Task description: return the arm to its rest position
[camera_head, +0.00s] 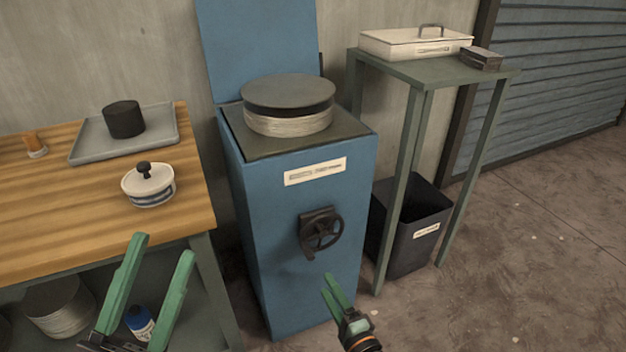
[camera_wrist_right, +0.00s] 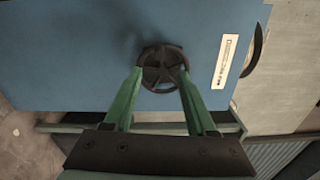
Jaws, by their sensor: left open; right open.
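My right gripper (camera_head: 334,290) is in front of the blue cabinet (camera_head: 290,230), below and just right of its black handwheel (camera_head: 321,231). In the right wrist view, the green fingers of this gripper (camera_wrist_right: 160,78) are spread, with the handwheel (camera_wrist_right: 163,70) showing between and beyond their tips. I cannot tell for certain whether they touch it; in the head view they look apart. My left gripper (camera_head: 161,243) is open and empty at the front edge of the wooden workbench (camera_head: 60,215).
The bench holds a grey tray (camera_head: 85,146) with a black cylinder (camera_head: 124,119), and a lidded white bowl (camera_head: 148,188). Right stand a green side table (camera_head: 400,72) with a white box (camera_head: 385,45), and a dark bin (camera_head: 400,240).

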